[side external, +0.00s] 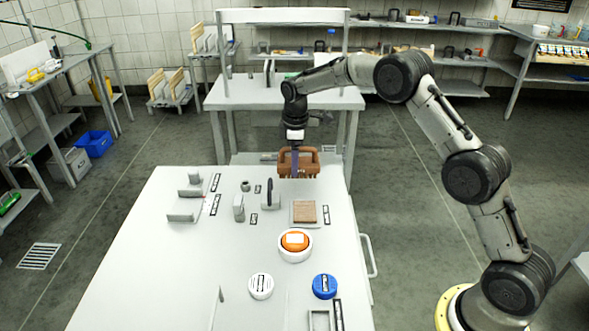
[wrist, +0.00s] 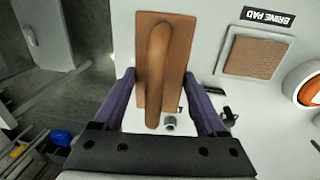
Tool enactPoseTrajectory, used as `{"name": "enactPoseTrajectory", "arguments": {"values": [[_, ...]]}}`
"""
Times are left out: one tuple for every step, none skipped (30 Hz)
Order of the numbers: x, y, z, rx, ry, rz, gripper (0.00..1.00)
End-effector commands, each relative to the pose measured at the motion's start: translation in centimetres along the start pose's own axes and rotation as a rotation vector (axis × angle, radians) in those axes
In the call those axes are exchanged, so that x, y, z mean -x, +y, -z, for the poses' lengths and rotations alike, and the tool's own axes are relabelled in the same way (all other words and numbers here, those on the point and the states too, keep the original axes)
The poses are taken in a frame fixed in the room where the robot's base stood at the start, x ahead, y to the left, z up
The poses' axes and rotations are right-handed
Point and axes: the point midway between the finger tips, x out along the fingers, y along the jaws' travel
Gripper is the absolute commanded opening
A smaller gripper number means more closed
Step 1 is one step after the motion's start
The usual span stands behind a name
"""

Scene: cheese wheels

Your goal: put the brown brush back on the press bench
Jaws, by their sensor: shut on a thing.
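A brown brush (side external: 305,158) with a long raised handle and bristles below is in my gripper (side external: 296,166), at the far edge of the large white table (side external: 150,250). In the wrist view the brush (wrist: 150,65) lies between the two purple fingers of my gripper (wrist: 160,80), one along each side. The bristle tips look above the table, but the exact gap cannot be told. A second white bench (side external: 230,97) with a raised shelf stands behind. I cannot tell from any label which one is the press bench.
A brown brine pad (side external: 304,212) sits on the table with its label beside it. An orange-topped round thing (side external: 295,242), a white disc (side external: 261,286) and a blue disc (side external: 325,286) stand nearer. Grey fittings (side external: 239,207) stand at the middle. The table's left front is clear.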

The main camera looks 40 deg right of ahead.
Motion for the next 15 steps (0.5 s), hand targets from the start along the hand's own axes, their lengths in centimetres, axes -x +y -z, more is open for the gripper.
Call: {"name": "enactPoseTrajectory", "arguments": {"values": [[-0.6, 0.1, 0.1, 0.0, 0.0, 0.0, 0.13], [-1.0, 0.0, 0.1, 0.0, -0.002, 0.002, 0.13], [-1.6, -0.1, 0.0, 0.0, -0.002, 0.002, 0.13], [-2.1, -0.2, 0.0, 0.0, -0.002, 0.002, 0.13], [-2.4, -0.2, 0.0, 0.0, -0.002, 0.002, 0.13], [-2.8, -0.2, 0.0, 0.0, 0.0, 0.0, 0.13], [-3.0, -0.2, 0.0, 0.0, 0.0, -0.001, 0.13], [-3.1, -0.3, 0.0, 0.0, 0.0, -0.001, 0.13], [-3.1, -0.3, 0.1, 0.0, 0.001, -0.001, 0.13], [-3.1, -0.2, 0.1, 0.0, 0.001, -0.002, 0.13], [-3.1, -0.2, 0.1, 0.0, 0.001, -0.001, 0.13], [-3.1, -0.3, 0.1, 0.0, 0.001, -0.001, 0.13], [-3.1, -0.3, 0.1, 0.0, 0.001, -0.001, 0.13], [-3.1, -0.3, 0.1, 0.0, 0.001, -0.001, 0.13], [-3.1, -0.3, 0.0, 0.0, 0.001, -0.001, 0.13]]}}
